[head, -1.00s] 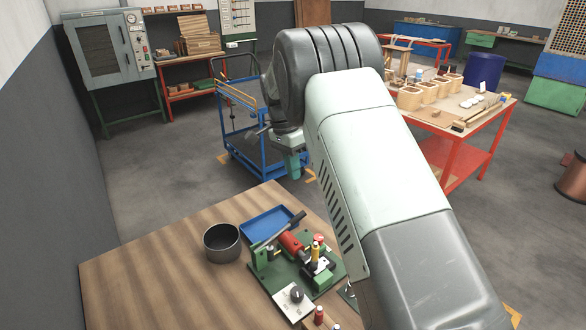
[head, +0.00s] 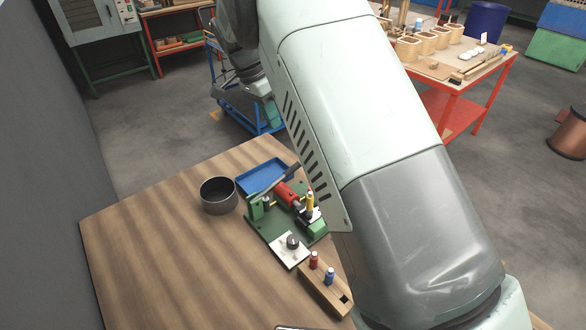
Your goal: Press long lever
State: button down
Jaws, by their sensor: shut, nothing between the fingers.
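The long lever (head: 283,178) is a thin dark grey bar on the green bench fixture (head: 262,228). It slants up to the right over the blue tray's near edge. A red cylinder (head: 286,193) lies beside it, and a yellow upright piece (head: 310,202) stands on the fixture's right side.
A dark round pot (head: 218,196) and a blue tray (head: 262,176) stand by the fixture on the wooden table (head: 150,245). A white plate with a black knob (head: 291,247) and a wooden block with red and blue bottles (head: 322,290) are in front. The table's left side is clear.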

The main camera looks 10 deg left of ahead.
aim_at(295, 168)
jog(key=shift+s+a+r, duration=0.25)
jog(key=shift+s, duration=0.05)
jog(key=x, duration=1.4)
jog(key=shift+w+d, duration=0.2)
jog(key=f, duration=0.1)
jog(key=f+g+y, duration=0.1)
jog(key=w+d+f, duration=0.1)
jog(key=shift+f, duration=0.35)
jog(key=shift+d+f, duration=0.2)
jog(key=shift+f, duration=0.15)
jog(key=w+v, duration=0.1)
jog(key=v, duration=1.4)
jog(key=shift+d, duration=0.35)
